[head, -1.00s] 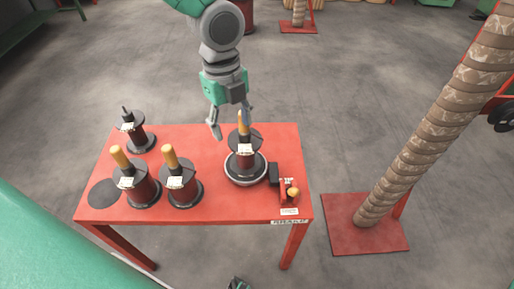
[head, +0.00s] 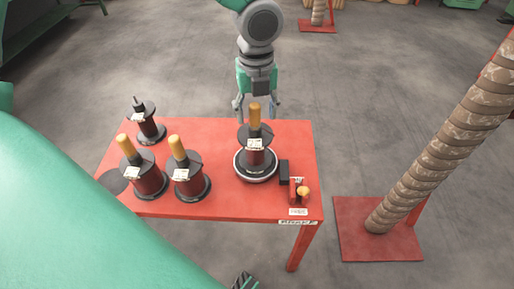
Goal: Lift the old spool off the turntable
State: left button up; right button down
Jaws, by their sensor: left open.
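The old spool (head: 255,157) stands upright on the round turntable (head: 242,176) at the right half of the red table. It has black flanges, a dark red winding, a white label and a yellow-orange handle (head: 254,117) pointing up. My left gripper (head: 257,106) is open above the table's back edge. Its two fingers point down, one to each side of the handle's top in the picture. Whether the handle is truly between them or in front of them I cannot tell. I see no contact.
Two spools with yellow handles (head: 143,174) (head: 186,175) stand on the left of the red table (head: 220,208). A spool with a black spindle (head: 147,123) is behind them. A small red device with a yellow knob (head: 303,191) is right of the turntable. A wrapped column (head: 440,160) stands farther right.

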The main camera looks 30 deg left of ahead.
aim_at(256, 125)
pick_arm(q)
jog(key=f, duration=0.1)
jog(key=f+b, duration=0.1)
jog(key=f, duration=0.2)
jog(key=shift+w+a+f+b, duration=0.2)
jog(key=shift+a+b, duration=0.1)
jog(key=shift+b, duration=0.1)
jog(key=shift+a+f, duration=0.15)
jog(key=shift+f, duration=0.15)
jog(key=shift+a, duration=0.1)
jog(key=shift+d+r, duration=0.1)
jog(key=shift+d, duration=0.1)
jog(key=c, duration=1.1)
jog(key=shift+d, duration=0.15)
grip_shut()
jog(key=shift+r, duration=0.15)
